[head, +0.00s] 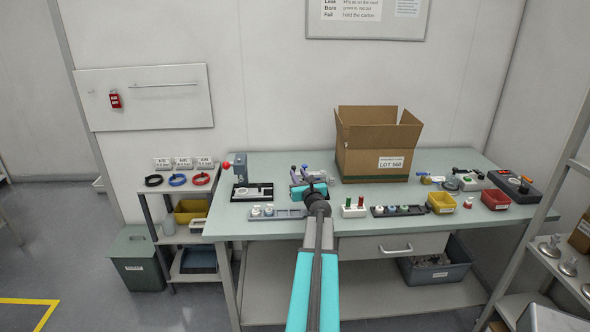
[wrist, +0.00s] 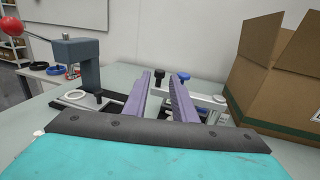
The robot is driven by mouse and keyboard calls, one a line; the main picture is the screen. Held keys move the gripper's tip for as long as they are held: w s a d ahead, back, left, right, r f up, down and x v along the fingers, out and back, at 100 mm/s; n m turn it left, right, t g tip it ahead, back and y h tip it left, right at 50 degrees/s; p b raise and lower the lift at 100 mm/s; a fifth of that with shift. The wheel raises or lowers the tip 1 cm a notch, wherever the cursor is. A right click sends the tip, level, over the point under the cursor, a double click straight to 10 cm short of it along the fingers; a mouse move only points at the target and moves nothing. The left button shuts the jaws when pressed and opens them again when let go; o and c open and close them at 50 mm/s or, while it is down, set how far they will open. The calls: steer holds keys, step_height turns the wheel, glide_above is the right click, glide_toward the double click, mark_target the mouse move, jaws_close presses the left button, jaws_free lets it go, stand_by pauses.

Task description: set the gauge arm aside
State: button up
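My gripper (wrist: 160,84) reaches over the bench with its two purple fingers apart. In the wrist view, a black knob (wrist: 159,75) shows in the gap between the fingertips, apparently beyond them. A blue knob (wrist: 183,77) stands just right of the right finger. Both knobs belong to a pale fixture (wrist: 207,101) that the fingers partly cover. I cannot clearly tell the gauge arm from the rest of this fixture. In the head view, my gripper (head: 309,186) hides much of the fixture.
An open cardboard box (head: 372,162) stands close on the right. A grey press (head: 240,168) with a red ball handle stands on the left. In front lie a grey strip with parts (head: 290,214) and a black tray (head: 378,212). Yellow and red bins (head: 441,203) sit farther right.

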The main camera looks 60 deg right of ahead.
mark_target(294, 167)
steer(key=shift+p+x, duration=0.6)
steer(key=shift+x, duration=1.7)
steer(key=shift+c, duration=0.3)
jaws_close()
